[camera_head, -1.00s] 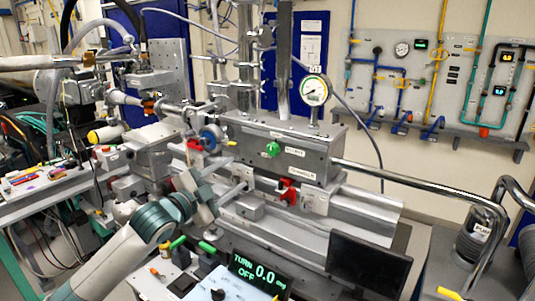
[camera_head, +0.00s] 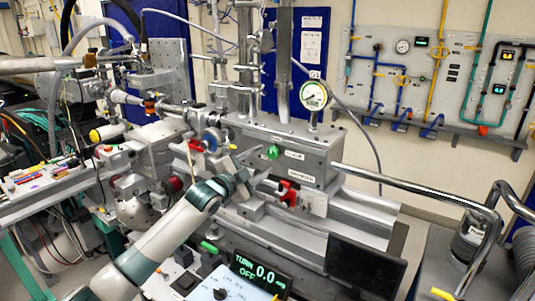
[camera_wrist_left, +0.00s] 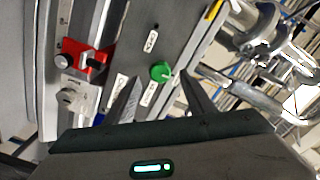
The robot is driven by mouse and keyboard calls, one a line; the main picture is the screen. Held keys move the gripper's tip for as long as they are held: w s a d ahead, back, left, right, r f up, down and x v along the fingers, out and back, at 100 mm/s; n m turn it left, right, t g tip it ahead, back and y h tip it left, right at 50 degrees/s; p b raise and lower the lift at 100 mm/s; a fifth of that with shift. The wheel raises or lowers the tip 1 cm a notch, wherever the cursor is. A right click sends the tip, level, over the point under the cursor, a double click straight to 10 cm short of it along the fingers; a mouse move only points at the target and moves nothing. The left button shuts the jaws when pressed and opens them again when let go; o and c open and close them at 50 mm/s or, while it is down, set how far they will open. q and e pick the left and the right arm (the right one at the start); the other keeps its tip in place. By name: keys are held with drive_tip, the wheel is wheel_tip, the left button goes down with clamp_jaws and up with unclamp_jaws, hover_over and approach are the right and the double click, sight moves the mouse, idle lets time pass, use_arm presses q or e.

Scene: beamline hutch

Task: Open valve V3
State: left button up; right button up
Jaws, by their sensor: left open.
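A green knob (camera_head: 273,152) sits on the front of a grey metal box. In the left wrist view the green knob (camera_wrist_left: 160,72) shows ahead, between the fingertips in the picture. A red handle (camera_head: 287,192) is lower on the same assembly; it also shows at upper left in the left wrist view (camera_wrist_left: 94,58). The small labels are too blurred to read, so I cannot tell which part is V3. My left gripper (camera_head: 259,172) is open and empty, below and left of the knob. Its spread fingers (camera_wrist_left: 160,84) show no contact with it. My right gripper is not in view.
A round gauge (camera_head: 314,95) stands on the box. A steel pipe (camera_head: 415,185) runs out to the right. A dark monitor (camera_head: 367,268) and a green-lit display (camera_head: 260,273) stand in front. Blue lever handles (camera_head: 403,121) line the wall panel.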

sight(271, 154)
use_arm(q)
drive_tip(key=shift+p+x, duration=0.45)
drive_tip(key=shift+x, duration=1.55)
drive_tip(key=c, duration=1)
